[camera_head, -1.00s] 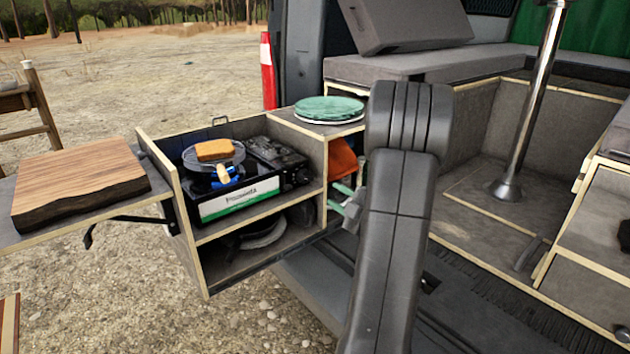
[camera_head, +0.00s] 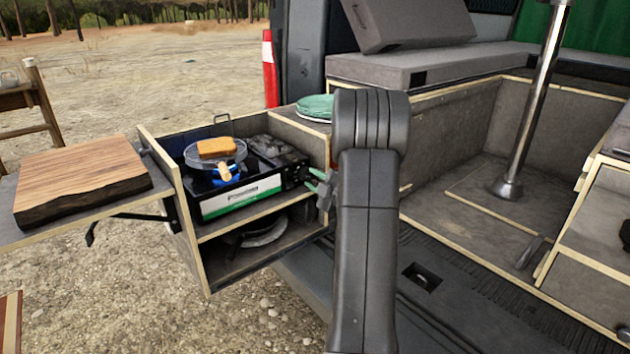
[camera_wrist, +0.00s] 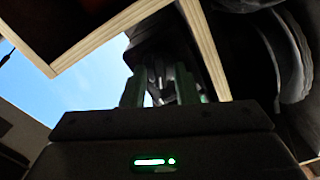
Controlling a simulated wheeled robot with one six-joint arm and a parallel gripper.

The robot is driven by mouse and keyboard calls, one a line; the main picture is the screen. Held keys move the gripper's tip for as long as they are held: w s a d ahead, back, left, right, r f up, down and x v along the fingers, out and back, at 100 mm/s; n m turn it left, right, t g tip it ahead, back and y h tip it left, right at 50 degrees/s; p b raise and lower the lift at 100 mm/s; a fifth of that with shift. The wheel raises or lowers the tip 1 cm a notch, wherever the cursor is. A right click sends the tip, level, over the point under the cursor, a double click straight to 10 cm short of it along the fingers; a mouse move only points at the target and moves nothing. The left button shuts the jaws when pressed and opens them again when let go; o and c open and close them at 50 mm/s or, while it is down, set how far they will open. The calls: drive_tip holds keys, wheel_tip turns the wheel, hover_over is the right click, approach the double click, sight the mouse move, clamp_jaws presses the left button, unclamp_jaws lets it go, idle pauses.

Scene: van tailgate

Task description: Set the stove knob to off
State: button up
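The black camping stove (camera_head: 243,192), with a white and green front label, sits on the upper shelf of the pulled-out box. My gripper (camera_head: 314,181), with green fingertips, is at the stove's right end, its fingers pointing left towards it. The knob cannot be made out clearly in the head view. In the wrist view my gripper (camera_wrist: 161,92) has its two green fingers apart, with a dark, partly shiny shape between and beyond them. I cannot tell whether that shape is the knob or whether the fingers touch it.
A round wire grill (camera_head: 222,160) with a slice of bread (camera_head: 216,147) is on the stove. A wooden board (camera_head: 80,180) lies on the left side shelf. A green plate (camera_head: 314,106) sits on the box top behind my arm. Box walls enclose the stove closely.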

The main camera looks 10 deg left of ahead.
clamp_jaws()
drive_tip(key=shift+m, duration=0.4)
drive_tip(key=m, duration=0.5)
drive_tip(key=shift+m, duration=0.3)
drive_tip(key=m+p, duration=0.2)
drive_tip(key=m, duration=0.4)
drive_tip(key=shift+m, duration=0.3)
drive_tip(key=shift+f, duration=0.1)
drive_tip(key=shift+o, duration=1.3)
unclamp_jaws()
